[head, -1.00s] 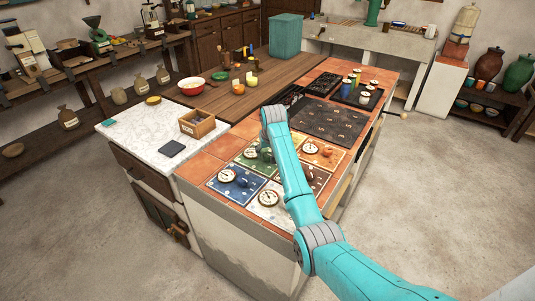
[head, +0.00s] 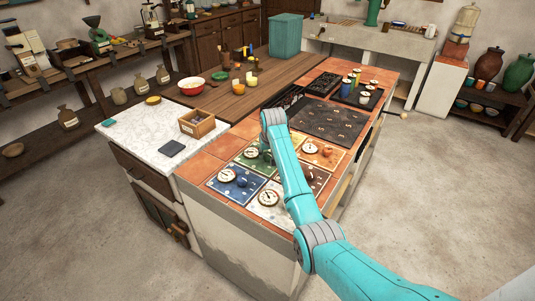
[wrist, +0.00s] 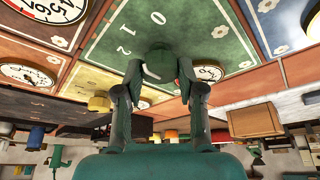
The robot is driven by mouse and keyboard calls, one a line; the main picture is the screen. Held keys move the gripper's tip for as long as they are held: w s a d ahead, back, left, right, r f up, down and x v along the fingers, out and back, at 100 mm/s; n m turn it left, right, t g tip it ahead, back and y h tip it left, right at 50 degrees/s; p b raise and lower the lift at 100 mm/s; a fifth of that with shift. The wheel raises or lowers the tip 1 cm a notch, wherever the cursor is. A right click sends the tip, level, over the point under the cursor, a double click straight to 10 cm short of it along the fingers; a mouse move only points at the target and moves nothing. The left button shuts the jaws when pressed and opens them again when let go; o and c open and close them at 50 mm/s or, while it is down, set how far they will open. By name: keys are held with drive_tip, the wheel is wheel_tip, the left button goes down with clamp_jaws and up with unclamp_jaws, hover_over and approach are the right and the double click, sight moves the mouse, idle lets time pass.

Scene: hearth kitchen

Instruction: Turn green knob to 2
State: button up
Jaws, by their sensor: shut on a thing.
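The green knob (wrist: 157,64) sits on a green tile panel (wrist: 92,55) in the wrist view. My gripper (wrist: 160,73) is shut on it, one finger on each side. A pale mark shows on the knob's side, but I cannot tell which number the knob points at. A round white gauge (wrist: 208,73) is to the right of the knob, on the same panel. In the head view my arm covers most of the knob.
A wooden box (head: 198,126) stands on the marble counter. A dark cooktop (head: 330,122) lies behind.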

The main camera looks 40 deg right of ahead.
drive_tip(key=shift+n, duration=0.3)
drive_tip(key=n, duration=0.2)
drive_tip(key=n+y, duration=0.1)
drive_tip(key=shift+d+n+y, duration=0.15)
drive_tip(key=shift+n+y, duration=0.15)
drive_tip(key=shift+n, duration=0.1)
drive_tip(key=shift+n+y, duration=0.9)
drive_tip(key=shift+n, duration=1.3)
drive_tip(key=shift+f, duration=0.1)
drive_tip(key=o, duration=1.1)
